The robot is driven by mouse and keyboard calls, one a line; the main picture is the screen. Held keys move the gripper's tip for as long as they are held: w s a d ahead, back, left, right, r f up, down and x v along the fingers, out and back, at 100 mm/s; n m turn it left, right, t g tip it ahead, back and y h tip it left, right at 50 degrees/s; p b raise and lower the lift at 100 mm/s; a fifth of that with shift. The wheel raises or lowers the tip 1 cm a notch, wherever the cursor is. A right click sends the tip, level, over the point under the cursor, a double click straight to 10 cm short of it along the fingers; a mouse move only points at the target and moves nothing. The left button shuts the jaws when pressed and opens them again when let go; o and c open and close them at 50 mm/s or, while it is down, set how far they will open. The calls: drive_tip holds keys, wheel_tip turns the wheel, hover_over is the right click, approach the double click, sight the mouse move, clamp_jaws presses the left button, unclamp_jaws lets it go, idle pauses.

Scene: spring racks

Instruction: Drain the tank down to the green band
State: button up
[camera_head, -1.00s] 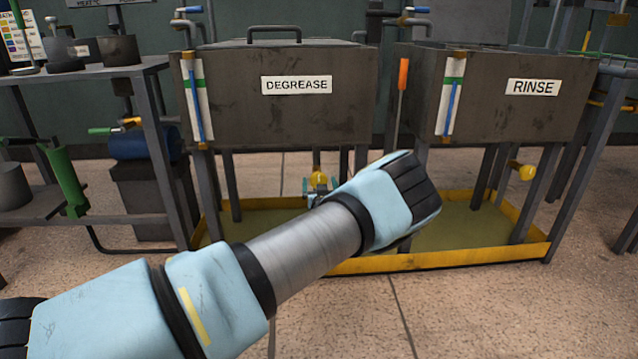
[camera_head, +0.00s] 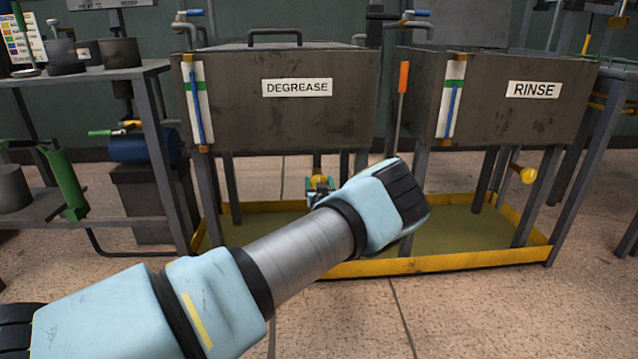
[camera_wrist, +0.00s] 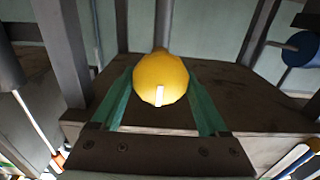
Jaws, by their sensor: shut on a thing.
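The grey DEGREASE tank (camera_head: 240,120) stands at centre left in the head view. Its sight gauge (camera_head: 209,128) has a blue column and a green band near the top; the blue appears to reach above the band. A yellow round drain knob (camera_head: 319,181) sits below this tank. It also shows in the wrist view (camera_wrist: 160,78), with a white mark on its face. My gripper (camera_wrist: 160,92) is shut on the knob, one green finger on each side. In the head view my arm partly hides the gripper.
The RINSE tank (camera_head: 490,110) stands at right with its own gauge (camera_head: 447,127) and yellow knob (camera_head: 528,175). An orange-handled tool (camera_head: 403,78) stands between the tanks. A yellow-rimmed drip tray (camera_head: 440,262) lies below. A shelf rack (camera_head: 150,66) is at left.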

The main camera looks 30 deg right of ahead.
drive_tip(key=c, duration=0.4)
drive_tip(key=shift+n, duration=0.4)
drive_tip(key=n, duration=0.3)
drive_tip(key=shift+w+a+n, duration=0.15)
drive_tip(key=shift+n, duration=0.15)
drive_tip(key=shift+n+b, duration=0.8)
drive_tip(key=shift+n, duration=1.4)
drive_tip(key=o, duration=1.2)
drive_tip(key=shift+o, duration=0.2)
drive_tip(key=shift+f, duration=0.1)
